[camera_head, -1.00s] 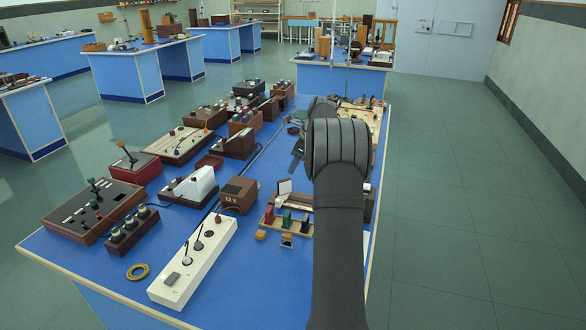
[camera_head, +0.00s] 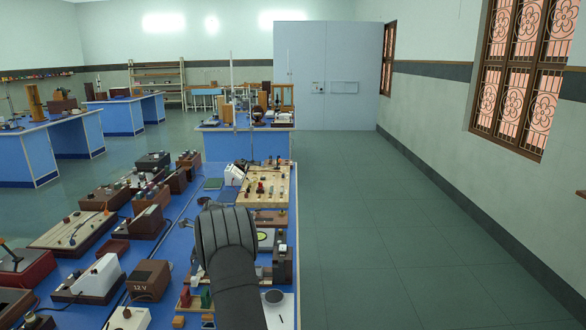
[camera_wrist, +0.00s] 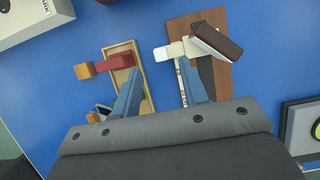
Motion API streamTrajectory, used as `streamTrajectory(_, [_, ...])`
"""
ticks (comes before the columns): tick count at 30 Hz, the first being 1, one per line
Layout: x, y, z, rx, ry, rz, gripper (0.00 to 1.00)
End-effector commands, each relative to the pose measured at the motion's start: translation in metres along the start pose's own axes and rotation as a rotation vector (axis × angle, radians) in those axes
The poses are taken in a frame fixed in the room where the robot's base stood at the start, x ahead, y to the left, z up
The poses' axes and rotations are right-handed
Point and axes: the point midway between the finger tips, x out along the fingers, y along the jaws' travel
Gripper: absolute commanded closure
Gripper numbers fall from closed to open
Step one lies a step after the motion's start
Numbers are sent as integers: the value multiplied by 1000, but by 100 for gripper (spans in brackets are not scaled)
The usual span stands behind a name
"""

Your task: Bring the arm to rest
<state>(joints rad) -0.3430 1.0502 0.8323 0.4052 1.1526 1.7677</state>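My arm (camera_head: 228,250) reaches over the blue bench (camera_head: 176,240) in the head view, and its dark wrist hides part of the bench top. In the wrist view my gripper (camera_wrist: 160,82) points down at the bench with its two blue-grey fingers apart. Bare blue surface shows between them, and they hold nothing. The left finger overlaps a small wooden tray (camera_wrist: 110,52) with a red block (camera_wrist: 117,62). The right finger overlaps a brown board (camera_wrist: 215,75) with a white and dark piece on it. I cannot tell how high the fingers are.
Instrument boxes crowd the bench, including a brown box marked 12 V (camera_head: 148,281) and a wooden board with coloured knobs (camera_head: 264,186). A round-dialled device (camera_wrist: 303,125) lies right of the gripper in the wrist view. The floor (camera_head: 400,230) right of the bench is clear.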

Motion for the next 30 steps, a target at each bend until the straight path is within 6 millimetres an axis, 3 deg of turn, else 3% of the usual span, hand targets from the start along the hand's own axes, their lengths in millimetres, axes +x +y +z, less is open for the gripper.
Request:
streamTrajectory(6, [39, 0, 0, -1, 1, 3, 60])
streamTrajectory(12, [56, 0, 0, 0, 0, 1, 60])
streamTrajectory(25, [56, 0, -2, -1, 0, 0, 60])
streamTrajectory(30, [44, -1, 1, -1, -1, -3, 60])
